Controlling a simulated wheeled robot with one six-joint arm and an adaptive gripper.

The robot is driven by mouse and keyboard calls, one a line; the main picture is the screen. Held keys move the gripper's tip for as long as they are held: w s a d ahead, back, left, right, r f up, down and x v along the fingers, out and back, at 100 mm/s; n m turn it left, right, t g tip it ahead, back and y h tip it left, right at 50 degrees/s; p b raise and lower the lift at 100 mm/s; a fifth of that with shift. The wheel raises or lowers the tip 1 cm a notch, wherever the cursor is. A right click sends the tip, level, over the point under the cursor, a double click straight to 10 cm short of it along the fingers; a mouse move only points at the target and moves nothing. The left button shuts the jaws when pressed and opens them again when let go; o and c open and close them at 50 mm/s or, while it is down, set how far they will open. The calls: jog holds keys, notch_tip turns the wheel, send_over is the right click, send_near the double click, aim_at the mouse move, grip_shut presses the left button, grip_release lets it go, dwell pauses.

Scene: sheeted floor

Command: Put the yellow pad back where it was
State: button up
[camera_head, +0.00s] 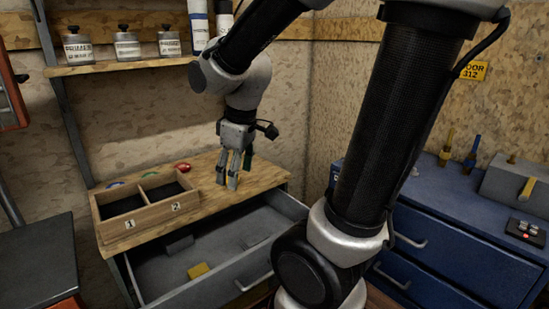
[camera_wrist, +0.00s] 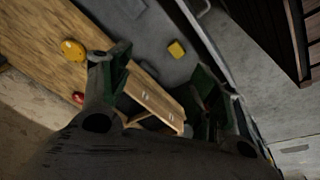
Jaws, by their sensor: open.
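A small yellow pad (camera_head: 198,271) lies on the floor of the open grey drawer (camera_head: 225,247), near its front. It also shows in the wrist view (camera_wrist: 176,49) as a small yellow block. My gripper (camera_head: 233,184) points down over the wooden top, right of the two-bin box, behind and above the drawer. In the wrist view its fingers (camera_wrist: 162,66) are apart with nothing held between them. A round yellow-orange thing (camera_wrist: 73,50) lies on the wooden top in the wrist view; in the head view my gripper seems to hide it.
A wooden box (camera_head: 150,217) with bins marked 1 and 2 stands on the top. A red thing (camera_head: 182,167) lies behind it. Grey dividers (camera_head: 179,244) stand in the drawer. A blue cabinet (camera_head: 435,215) stands at right. Jars (camera_head: 127,46) line the shelf.

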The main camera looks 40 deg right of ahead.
jog(key=s+d+r+m, duration=0.2)
jog(key=s+r+m, duration=0.1)
jog(key=s, duration=0.2)
jog(key=s+d+r+m+t, duration=0.1)
jog(key=s+d+r+m, duration=0.1)
jog(key=s, duration=0.3)
jog(key=shift+s+r+m, duration=0.25)
jog(key=shift+r+m, duration=0.2)
jog(key=shift+m, duration=0.25)
